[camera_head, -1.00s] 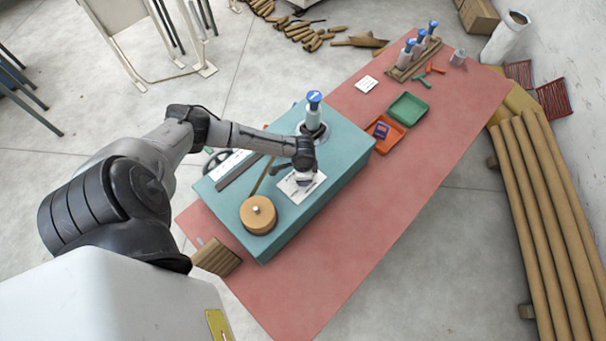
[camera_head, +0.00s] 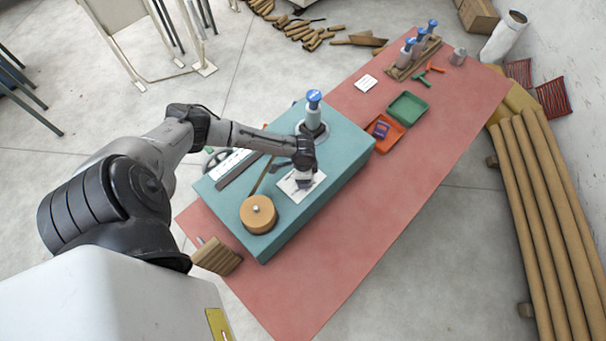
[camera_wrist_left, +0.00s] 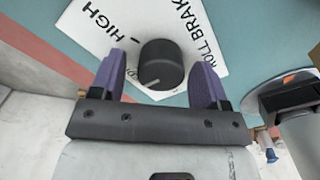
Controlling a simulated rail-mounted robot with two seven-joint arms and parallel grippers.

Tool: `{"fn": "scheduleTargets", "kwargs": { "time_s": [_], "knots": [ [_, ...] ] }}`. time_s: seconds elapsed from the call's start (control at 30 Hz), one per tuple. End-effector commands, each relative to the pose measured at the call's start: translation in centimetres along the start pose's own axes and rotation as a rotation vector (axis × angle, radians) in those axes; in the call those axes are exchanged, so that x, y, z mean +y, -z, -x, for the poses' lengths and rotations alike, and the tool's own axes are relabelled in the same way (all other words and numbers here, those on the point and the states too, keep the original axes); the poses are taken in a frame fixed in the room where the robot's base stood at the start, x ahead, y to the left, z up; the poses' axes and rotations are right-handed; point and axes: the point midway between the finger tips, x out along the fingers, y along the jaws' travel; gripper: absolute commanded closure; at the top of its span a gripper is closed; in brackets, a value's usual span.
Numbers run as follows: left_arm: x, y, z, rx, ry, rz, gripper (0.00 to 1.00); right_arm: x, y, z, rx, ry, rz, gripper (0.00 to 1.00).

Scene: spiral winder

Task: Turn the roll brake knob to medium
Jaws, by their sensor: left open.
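The roll brake knob (camera_wrist_left: 160,63) is a black round knob with a pale pointer line near its lower edge in the left wrist view. It sits on a white label plate (camera_wrist_left: 190,20) reading "HIGH" and "ROLL BRAKE"; other lettering is partly covered by a finger. My left gripper (camera_wrist_left: 160,78) is open, its purple fingers on either side of the knob with visible gaps in this view. My right gripper is not in view.
A tan roll (camera_head: 258,215) sits on the machine left of the plate. A blue-capped post (camera_head: 313,115) stands behind the gripper. Orange (camera_head: 394,138) and green (camera_head: 408,106) trays lie right of the machine. The red tabletop (camera_head: 400,200) is clear in front.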

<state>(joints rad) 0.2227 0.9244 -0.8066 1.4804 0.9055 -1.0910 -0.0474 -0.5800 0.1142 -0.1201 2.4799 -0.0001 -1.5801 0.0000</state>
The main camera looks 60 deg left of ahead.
Motion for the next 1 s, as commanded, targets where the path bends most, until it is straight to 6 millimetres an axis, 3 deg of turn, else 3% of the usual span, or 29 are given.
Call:
{"fn": "scheduleTargets", "kwargs": {
  "time_s": [0.23,0.37,0.8,1.0],
  "knots": [
    [0.0,0.0,0.2,-0.001,0.0,0.0,0.31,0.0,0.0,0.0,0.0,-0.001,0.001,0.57],
    [-0.1,0.0,1.4,0.0,0.002,-0.001,0.31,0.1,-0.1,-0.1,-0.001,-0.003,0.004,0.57],
    [-0.1,0.0,9.6,0.001,0.002,-0.001,0.31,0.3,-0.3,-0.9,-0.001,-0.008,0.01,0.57],
    [-0.1,0.0,12.3,0.001,0.001,-0.001,0.31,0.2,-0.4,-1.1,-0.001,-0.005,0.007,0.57]
  ]
}}
